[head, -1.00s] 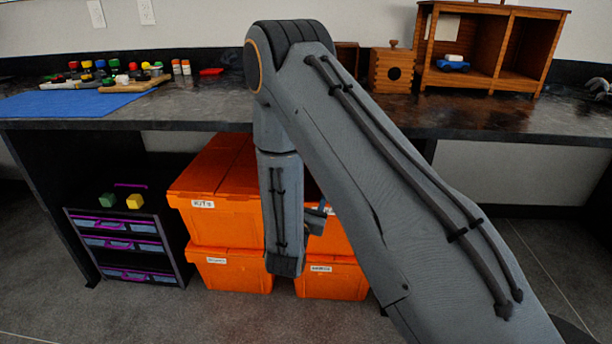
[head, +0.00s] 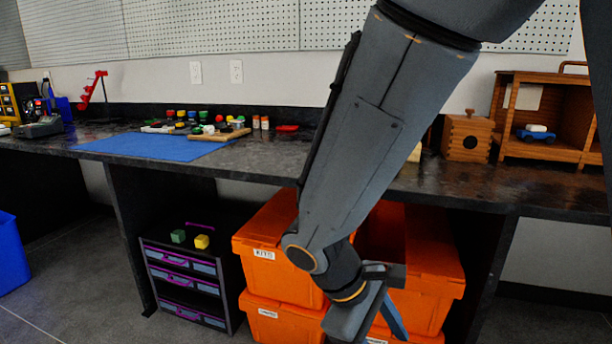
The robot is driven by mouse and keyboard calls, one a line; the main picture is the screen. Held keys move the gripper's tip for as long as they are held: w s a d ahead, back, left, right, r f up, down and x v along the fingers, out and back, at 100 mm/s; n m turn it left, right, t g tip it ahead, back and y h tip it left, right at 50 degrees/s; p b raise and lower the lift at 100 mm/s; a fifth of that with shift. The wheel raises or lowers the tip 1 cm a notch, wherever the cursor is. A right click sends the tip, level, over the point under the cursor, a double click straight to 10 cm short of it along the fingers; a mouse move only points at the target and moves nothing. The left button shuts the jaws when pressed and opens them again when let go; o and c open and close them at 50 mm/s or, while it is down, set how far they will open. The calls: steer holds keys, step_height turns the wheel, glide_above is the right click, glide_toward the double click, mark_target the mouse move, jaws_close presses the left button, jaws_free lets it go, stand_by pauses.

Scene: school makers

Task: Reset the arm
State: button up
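My arm comes in from the upper right of the head view and reaches down in front of the workbench. My gripper (head: 378,318) is at the lower middle, in front of the orange bins (head: 268,252). Only part of it shows, and the bottom edge of the picture cuts it off. I cannot tell how far its fingers are apart or whether anything is between them.
The dark workbench (head: 270,155) carries a blue mat (head: 150,146), small coloured pieces, a wooden box (head: 468,137) and a wooden house (head: 550,150) with a blue toy car. A drawer unit (head: 190,275) stands below. Floor at left is open, beside a blue bin (head: 10,255).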

steer(key=s+a+r+m+y, duration=0.2)
steer(key=s+a+y, duration=0.1)
steer(key=a, duration=0.3)
steer(key=s+a+r+m+y, duration=0.1)
steer(key=s+a+m+y, duration=0.2)
steer(key=a, duration=0.4)
steer(key=d+r+m+p, duration=0.5)
steer(key=d+r+p, duration=1.3)
steer(key=r+p, duration=0.5)
steer(key=p, duration=0.3)
steer(key=shift+s+d, duration=0.2)
steer(key=shift+s, duration=0.05)
